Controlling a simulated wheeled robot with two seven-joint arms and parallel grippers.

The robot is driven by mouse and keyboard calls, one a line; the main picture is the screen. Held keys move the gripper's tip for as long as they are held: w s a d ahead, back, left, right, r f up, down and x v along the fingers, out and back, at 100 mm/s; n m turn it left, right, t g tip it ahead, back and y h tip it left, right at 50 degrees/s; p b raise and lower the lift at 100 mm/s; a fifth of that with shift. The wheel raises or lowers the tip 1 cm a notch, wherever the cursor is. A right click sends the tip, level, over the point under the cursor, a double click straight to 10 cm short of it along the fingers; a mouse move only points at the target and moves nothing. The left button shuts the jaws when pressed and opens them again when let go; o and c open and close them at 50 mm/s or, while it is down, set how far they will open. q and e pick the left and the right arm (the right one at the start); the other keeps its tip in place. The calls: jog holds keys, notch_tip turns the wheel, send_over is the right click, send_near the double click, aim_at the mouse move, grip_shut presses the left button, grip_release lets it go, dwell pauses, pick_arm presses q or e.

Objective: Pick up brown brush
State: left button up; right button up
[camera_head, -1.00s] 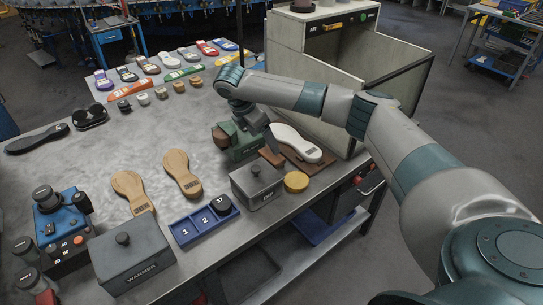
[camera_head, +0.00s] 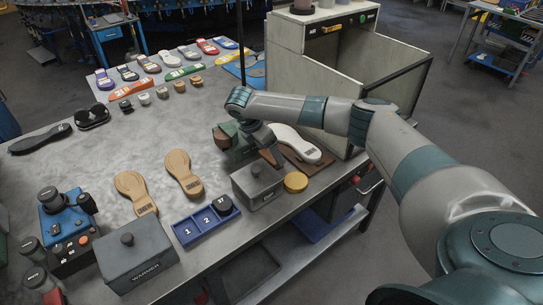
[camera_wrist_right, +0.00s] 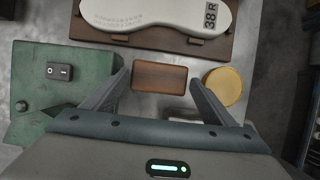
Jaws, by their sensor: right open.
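The brown brush shows in the right wrist view as a small brown wooden block (camera_wrist_right: 160,76) lying on the grey table. In the head view my arm and gripper mostly hide it. My right gripper (camera_head: 274,155) points down over it. In the right wrist view the right gripper (camera_wrist_right: 161,84) is open, with one finger to each side of the block and visible gaps between. The fingers do not appear to touch it. My left gripper is not in view.
A white sole on a brown board (camera_wrist_right: 221,45) lies just beyond the block. A green device (camera_wrist_right: 50,90) stands left and a yellow round tin (camera_wrist_right: 224,86) right. A grey lidded box (camera_head: 258,183) stands in front.

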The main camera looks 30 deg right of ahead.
jog(key=shift+d+f, duration=0.25)
jog(key=shift+f, duration=0.45)
jog(key=c, duration=0.7)
jog(key=shift+r, duration=0.2)
jog(key=shift+w+r+b, duration=0.1)
jog(key=shift+r+b, duration=0.25)
jog(key=shift+r, duration=0.2)
notch_tip(320, 180, up, 3)
jog(key=shift+f+b, duration=0.2)
jog(key=shift+b, duration=0.4)
jog(key=s+r, duration=0.2)
jog(key=s, duration=0.2)
jog(key=s+d+r+b, duration=0.1)
jog(key=s+r, duration=0.1)
jog(key=s, duration=0.1)
jog(key=s+d+r+b, duration=0.1)
jog(key=s+r, duration=0.2)
jog(key=s, duration=0.1)
jog(key=shift+s, duration=0.3)
